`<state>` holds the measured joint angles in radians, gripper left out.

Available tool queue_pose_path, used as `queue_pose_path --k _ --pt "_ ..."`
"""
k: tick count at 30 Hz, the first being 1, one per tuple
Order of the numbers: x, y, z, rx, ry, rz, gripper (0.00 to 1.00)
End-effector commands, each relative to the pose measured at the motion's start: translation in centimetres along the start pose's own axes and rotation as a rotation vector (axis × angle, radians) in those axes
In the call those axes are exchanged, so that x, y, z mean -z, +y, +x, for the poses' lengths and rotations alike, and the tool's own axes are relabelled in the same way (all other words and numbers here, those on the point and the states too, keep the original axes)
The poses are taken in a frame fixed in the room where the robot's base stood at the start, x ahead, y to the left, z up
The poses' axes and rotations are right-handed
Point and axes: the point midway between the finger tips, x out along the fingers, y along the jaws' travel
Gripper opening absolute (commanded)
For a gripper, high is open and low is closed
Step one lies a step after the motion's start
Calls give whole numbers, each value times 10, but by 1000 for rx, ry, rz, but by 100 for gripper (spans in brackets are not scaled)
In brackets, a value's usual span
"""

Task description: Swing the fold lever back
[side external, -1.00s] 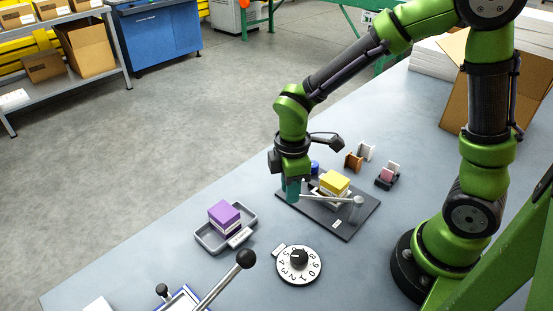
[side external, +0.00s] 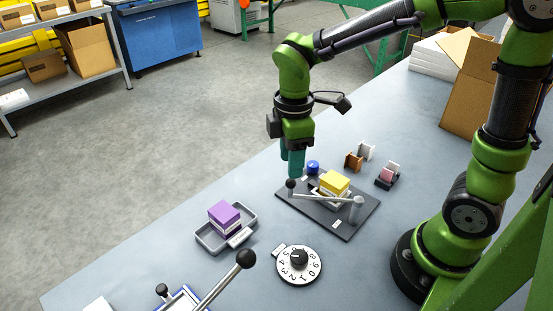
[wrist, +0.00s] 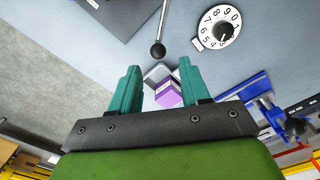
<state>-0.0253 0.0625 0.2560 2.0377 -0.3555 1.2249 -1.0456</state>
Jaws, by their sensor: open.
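The fold lever (side external: 325,193) is a grey rod with a dark ball knob at its left end and a pivot post at the right of a dark base plate (side external: 345,228). It reaches across the plate in front of a yellow block (side external: 335,181). My gripper (side external: 293,172) hangs just above the knob, fingers down, apart from it and empty. In the wrist view my gripper (wrist: 159,68) has its two teal fingers spread wide. The lever's knob (wrist: 158,50) shows just beyond the fingertips there, with its rod running up.
A purple block (side external: 224,214) sits in a grey tray (side external: 211,243). A numbered dial (side external: 299,280) lies in front of the plate. Another ball-topped lever (side external: 245,259) stands in the foreground. A blue cap (side external: 313,167) and small brown pieces (side external: 353,162) are behind.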

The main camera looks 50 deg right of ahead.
Motion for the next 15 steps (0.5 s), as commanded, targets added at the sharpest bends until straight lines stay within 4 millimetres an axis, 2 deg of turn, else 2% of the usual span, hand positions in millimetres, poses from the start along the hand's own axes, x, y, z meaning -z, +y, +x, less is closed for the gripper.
queue_pose_path --k 1,6,10,15 --pt "1 1 -14 -5 5 1 46" --pt "1 1 -50 -4 3 -1 46" --pt "1 0 -70 -2 2 -1 46" --pt "0 0 -82 0 1 -1 46"
